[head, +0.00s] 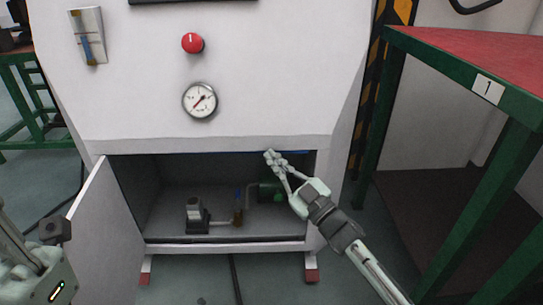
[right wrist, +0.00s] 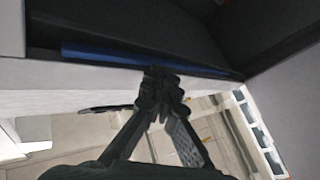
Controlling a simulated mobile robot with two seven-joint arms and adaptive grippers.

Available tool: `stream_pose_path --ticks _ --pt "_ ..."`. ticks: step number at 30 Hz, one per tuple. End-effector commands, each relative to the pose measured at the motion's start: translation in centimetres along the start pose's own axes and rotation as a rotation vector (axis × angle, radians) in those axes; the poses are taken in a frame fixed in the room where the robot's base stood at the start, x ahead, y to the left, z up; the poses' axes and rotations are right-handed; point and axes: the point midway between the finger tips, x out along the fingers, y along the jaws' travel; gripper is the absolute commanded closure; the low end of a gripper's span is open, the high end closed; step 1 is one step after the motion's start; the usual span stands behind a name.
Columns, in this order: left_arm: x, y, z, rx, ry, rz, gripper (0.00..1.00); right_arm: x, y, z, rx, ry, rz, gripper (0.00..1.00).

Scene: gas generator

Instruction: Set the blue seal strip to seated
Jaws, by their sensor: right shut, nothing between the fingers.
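The blue seal strip (head: 295,152) shows as a thin blue line under the top edge of the open compartment in the head view. In the right wrist view the blue strip (right wrist: 105,55) runs along the compartment's edge, tapering to the right. My right gripper (head: 271,156) is shut and empty at that top edge. In the right wrist view its fingertips (right wrist: 160,82) overlap the strip's lower side; I cannot tell whether they touch it. Part of my left arm shows at the lower left, but its fingers do not show.
The compartment's door (head: 93,222) stands open on the left. Inside are a small grey-black device (head: 196,216), a brass-coloured fitting with a blue handle (head: 238,208) and a green cylinder (head: 268,192). A red-topped green table (head: 455,62) stands close on the right.

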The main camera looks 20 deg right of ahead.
Motion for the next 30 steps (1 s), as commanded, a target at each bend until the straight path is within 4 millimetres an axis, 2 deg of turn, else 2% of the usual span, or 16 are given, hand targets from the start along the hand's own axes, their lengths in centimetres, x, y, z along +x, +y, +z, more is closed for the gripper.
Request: stream_pose_path --ticks 30 --pt "0.0 0.0 0.0 0.0 0.0 0.0 1.0 1.0 1.2 0.9 -0.001 -0.007 0.009 1.0"
